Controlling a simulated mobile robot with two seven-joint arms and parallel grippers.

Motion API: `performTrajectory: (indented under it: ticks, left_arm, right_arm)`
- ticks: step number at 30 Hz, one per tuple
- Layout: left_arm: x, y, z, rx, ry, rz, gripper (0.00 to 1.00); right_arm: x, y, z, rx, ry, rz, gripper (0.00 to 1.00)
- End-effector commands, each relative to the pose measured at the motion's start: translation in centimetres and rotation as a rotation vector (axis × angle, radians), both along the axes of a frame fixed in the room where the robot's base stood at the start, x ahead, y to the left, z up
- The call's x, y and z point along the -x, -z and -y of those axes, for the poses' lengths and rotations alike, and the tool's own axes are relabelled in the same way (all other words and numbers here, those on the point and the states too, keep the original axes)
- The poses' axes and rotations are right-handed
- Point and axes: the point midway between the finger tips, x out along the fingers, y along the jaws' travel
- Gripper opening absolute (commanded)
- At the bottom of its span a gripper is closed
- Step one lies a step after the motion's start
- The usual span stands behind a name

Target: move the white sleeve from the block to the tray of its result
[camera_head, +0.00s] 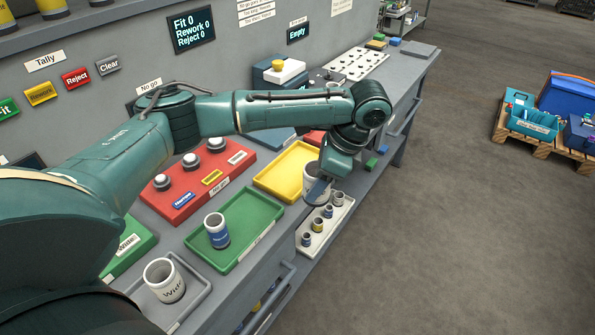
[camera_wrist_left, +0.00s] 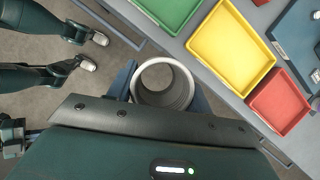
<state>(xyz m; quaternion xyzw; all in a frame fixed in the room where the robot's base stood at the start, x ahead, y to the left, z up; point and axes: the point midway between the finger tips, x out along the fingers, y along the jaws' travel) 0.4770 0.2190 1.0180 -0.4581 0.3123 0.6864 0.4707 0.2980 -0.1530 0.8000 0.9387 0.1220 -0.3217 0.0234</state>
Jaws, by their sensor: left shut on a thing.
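My left gripper (camera_head: 318,186) is shut on the white sleeve (camera_head: 313,194), a hollow open cylinder. The wrist view looks into the sleeve (camera_wrist_left: 165,84) between the jaws, with floor around it, just outside the bench's front edge. The yellow tray (camera_head: 265,183) looks empty where visible, and is empty in the wrist view (camera_wrist_left: 232,45). The red tray (camera_wrist_left: 279,102) is empty beside it, mostly hidden by my arm in the head view.
A red No go block (camera_head: 188,198) with several grey knobs stands behind the green tray. A grey tray (camera_head: 203,291) holds a sleeve marked Wide (camera_head: 164,281). A white rack (camera_head: 326,233) of small ringed pieces lies at the bench's front edge.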

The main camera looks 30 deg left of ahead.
Motion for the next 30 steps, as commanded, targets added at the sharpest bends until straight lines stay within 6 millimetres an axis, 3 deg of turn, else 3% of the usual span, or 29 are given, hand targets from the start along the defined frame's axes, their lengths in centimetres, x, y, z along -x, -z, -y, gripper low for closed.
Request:
performTrajectory:
  ticks: [9,18,24,30]
  left_arm:
    - [-4.2,0.0,-4.2,0.001,0.731,0.001,0.14]
    - [-7.2,-0.2,-9.5,0.0,1.344,0.001,0.14]
    - [-8.3,-0.4,-12.3,-0.001,1.621,0.002,0.14]
    - [-8.6,-0.2,-13.6,0.0,1.741,0.0,0.14]
  right_arm:
    - [-0.3,-0.2,0.1,0.004,0.0,0.004,0.0]
    - [-0.1,-0.2,0.2,0.006,-0.001,-0.001,0.0]
    - [0.1,-0.1,0.2,0.007,-0.001,-0.005,0.0]
    - [0.2,-0.1,0.2,0.008,-0.001,-0.007,0.0]
